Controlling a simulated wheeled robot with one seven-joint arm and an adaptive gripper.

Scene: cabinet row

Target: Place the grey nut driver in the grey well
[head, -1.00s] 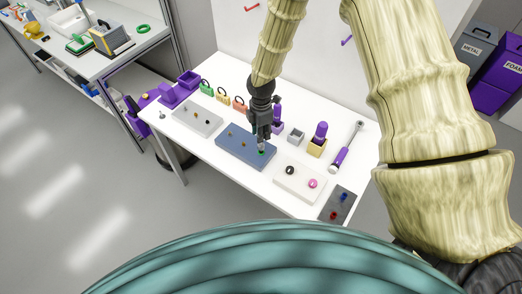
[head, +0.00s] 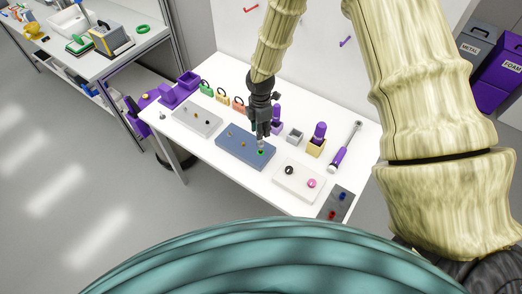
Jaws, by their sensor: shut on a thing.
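My gripper (head: 262,132) is over the right end of the blue board (head: 236,152), fingers pointing down. It is shut on a slim grey tool, the grey nut driver (head: 261,146), mostly hidden by the fingers. The driver's lower end is at a green-ringed spot (head: 261,153) on the board; I cannot tell whether it touches. The grey well (head: 296,136) is a small open grey box to the right of my gripper and looks empty.
A purple-handled driver (head: 320,131) stands in a yellow well (head: 315,148); another purple one (head: 277,113) stands just behind my gripper. A white board (head: 298,184) is in front; several coloured padlocks (head: 222,95) are at the back left.

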